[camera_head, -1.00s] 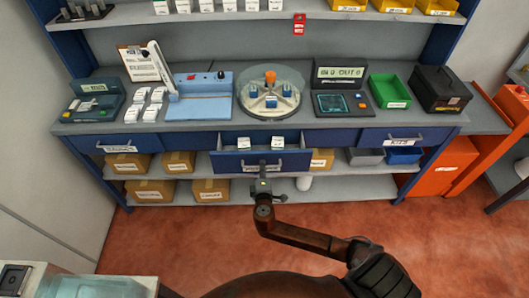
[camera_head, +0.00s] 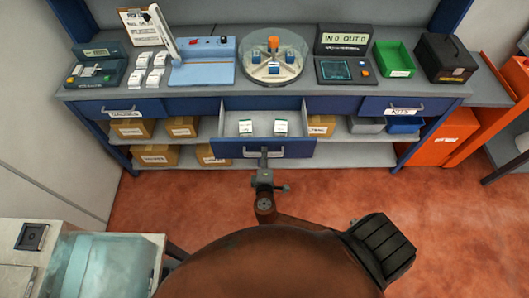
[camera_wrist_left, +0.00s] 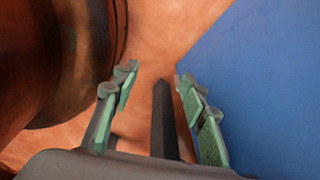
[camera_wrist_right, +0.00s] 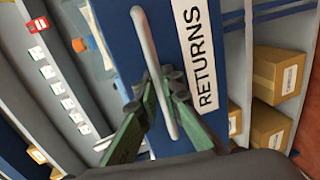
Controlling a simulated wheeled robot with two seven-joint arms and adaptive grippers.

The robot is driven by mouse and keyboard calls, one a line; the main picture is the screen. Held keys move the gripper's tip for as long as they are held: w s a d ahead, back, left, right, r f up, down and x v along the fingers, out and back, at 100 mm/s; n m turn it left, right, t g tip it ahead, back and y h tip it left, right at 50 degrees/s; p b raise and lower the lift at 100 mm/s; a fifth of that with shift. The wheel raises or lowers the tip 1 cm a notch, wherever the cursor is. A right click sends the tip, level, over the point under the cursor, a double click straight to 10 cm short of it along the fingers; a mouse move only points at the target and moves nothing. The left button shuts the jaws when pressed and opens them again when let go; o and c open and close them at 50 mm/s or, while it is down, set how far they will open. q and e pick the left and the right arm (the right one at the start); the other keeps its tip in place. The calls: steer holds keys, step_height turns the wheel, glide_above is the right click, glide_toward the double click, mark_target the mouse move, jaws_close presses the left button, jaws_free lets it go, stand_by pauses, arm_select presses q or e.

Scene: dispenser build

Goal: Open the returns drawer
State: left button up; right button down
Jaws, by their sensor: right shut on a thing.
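The returns drawer (camera_head: 235,149) is the middle drawer of the workbench and stands pulled out, with two small white-labelled items (camera_head: 245,127) inside. Its blue front with the RETURNS label (camera_wrist_right: 194,50) fills the middle of the right wrist view. My right gripper (camera_head: 264,160) is at the drawer front, and in the right wrist view its fingers (camera_wrist_right: 165,90) are closed around the pale bar handle (camera_wrist_right: 150,60). My left gripper (camera_wrist_left: 158,85) shows only in its wrist view, fingers apart and nothing between them, above the floor.
The bench top holds a round dispenser (camera_head: 272,57), a blue device (camera_head: 203,64), a green tray (camera_head: 394,60) and a black box (camera_head: 443,60). Closed drawers flank the returns drawer. Boxes (camera_head: 132,127) stand on the shelf below. A glass-topped unit (camera_head: 110,265) is at lower left.

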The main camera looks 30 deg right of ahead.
steer(key=c, duration=2.3)
jaws_free()
steer(key=shift+c, duration=0.2)
steer(key=v, duration=1.2)
steer(key=shift+f, duration=0.15)
